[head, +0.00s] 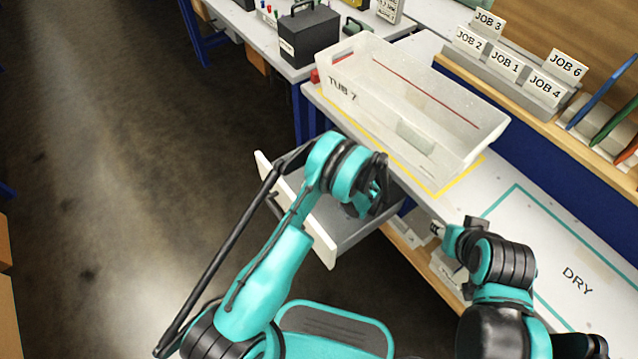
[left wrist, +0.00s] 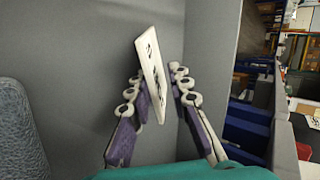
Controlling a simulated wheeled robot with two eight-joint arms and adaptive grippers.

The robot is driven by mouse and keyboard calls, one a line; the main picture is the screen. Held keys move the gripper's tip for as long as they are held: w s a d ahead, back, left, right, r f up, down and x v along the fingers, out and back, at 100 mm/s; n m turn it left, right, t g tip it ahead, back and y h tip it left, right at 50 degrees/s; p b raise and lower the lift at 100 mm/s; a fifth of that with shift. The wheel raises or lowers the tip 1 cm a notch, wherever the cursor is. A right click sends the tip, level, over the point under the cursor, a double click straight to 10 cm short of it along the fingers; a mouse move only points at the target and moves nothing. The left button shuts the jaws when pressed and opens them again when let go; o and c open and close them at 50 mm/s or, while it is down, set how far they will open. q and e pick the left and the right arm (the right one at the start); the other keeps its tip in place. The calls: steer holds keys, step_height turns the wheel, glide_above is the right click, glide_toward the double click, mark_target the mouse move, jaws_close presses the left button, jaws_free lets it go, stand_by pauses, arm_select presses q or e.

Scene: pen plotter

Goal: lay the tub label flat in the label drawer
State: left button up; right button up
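In the left wrist view the tub label (left wrist: 152,68), a thin white plate with dark print, stands tilted between the two fingers of my left gripper (left wrist: 158,72). It is close to the left finger, and a gap shows to the right finger. Grey drawer surfaces lie behind it. The label is hidden in the head view. My right gripper (head: 437,229) is at the bench edge, its fingers too small to read.
A clear tub (head: 345,65) marked TUB 7 stands on the bench inside a yellow outline, above the drawer. Job cards (head: 505,63) stand in a rack behind. A DRY area (head: 578,280) lies at right. Open floor is to the left.

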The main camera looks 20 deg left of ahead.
arm_select(q)
steer(key=p+v, duration=0.1)
steer(key=v, duration=0.7)
steer(key=shift+p, duration=0.4)
step_height(320, 180, up, 8)
steer(key=d+p, duration=0.2)
steer(key=p, duration=0.1)
steer(key=shift+s+p, duration=0.4)
